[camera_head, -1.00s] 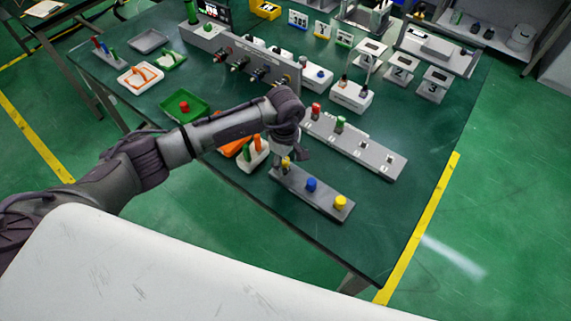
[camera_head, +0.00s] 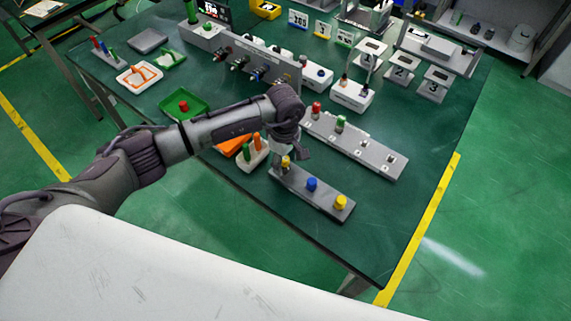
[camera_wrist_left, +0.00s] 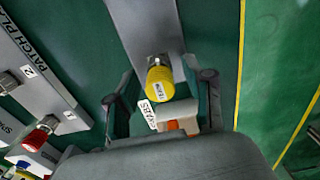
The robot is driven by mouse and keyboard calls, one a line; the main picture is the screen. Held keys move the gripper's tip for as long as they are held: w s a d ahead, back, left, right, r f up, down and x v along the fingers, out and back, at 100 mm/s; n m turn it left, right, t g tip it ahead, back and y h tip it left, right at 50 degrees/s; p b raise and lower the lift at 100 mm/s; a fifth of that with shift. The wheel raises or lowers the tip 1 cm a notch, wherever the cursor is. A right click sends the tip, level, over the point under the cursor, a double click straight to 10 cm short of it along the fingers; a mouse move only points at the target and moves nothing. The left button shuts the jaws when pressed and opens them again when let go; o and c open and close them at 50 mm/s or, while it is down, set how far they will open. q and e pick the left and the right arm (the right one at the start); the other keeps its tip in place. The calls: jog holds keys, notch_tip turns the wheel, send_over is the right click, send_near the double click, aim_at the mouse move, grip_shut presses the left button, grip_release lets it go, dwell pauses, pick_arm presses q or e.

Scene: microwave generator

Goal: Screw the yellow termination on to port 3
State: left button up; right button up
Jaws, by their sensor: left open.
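A yellow termination (camera_head: 285,163) stands upright at the left end of a short grey strip (camera_head: 325,200). In the left wrist view the yellow termination (camera_wrist_left: 159,84) sits between my fingers, with a gap on each side. My left gripper (camera_head: 288,154) is open above it and partly hides it in the head view. A second yellow termination (camera_head: 340,202) stands at the strip's right end. Behind is a long grey port strip (camera_head: 340,140) with red and green caps and two bare ports (camera_head: 362,146) to their right. Its numbers are too small to read in the head view. My right gripper is not in view.
A blue cap (camera_head: 311,185) stands on the short strip. An orange tray (camera_head: 231,147) and green tray (camera_head: 200,107) lie beyond. The table is clear right of the port strip.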

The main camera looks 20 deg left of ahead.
pick_arm(q)
grip_shut()
jog(key=shift+r, duration=0.2)
dwell(0.3)
jog(key=shift+r+p, duration=1.8)
jog(key=shift+r, duration=1.05)
jog(key=shift+b, duration=0.3)
